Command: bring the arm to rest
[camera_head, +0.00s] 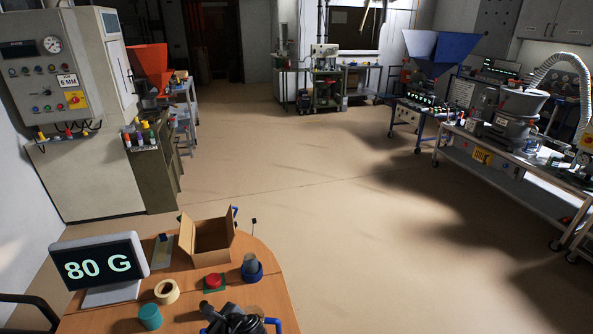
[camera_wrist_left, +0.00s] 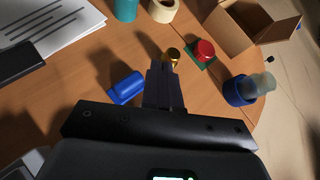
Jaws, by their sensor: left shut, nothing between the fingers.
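My left gripper (camera_head: 208,307) shows at the bottom edge of the head view, above the wooden table (camera_head: 193,320). In the left wrist view my left gripper (camera_wrist_left: 160,72) is shut with its fingers together and holds nothing. A small brass piece (camera_wrist_left: 173,53) is just beyond the fingertips; I cannot tell if they touch. A blue object (camera_wrist_left: 126,88) lies left of the fingers. My right gripper is not in view.
On the table are a red button on a green base (camera_head: 213,281), a blue cup (camera_head: 251,270), a tape roll (camera_head: 167,291), a teal cylinder (camera_head: 150,317), an open cardboard box (camera_head: 208,259) and an "80 G" display (camera_head: 98,264). The floor (camera_head: 340,230) beyond is open.

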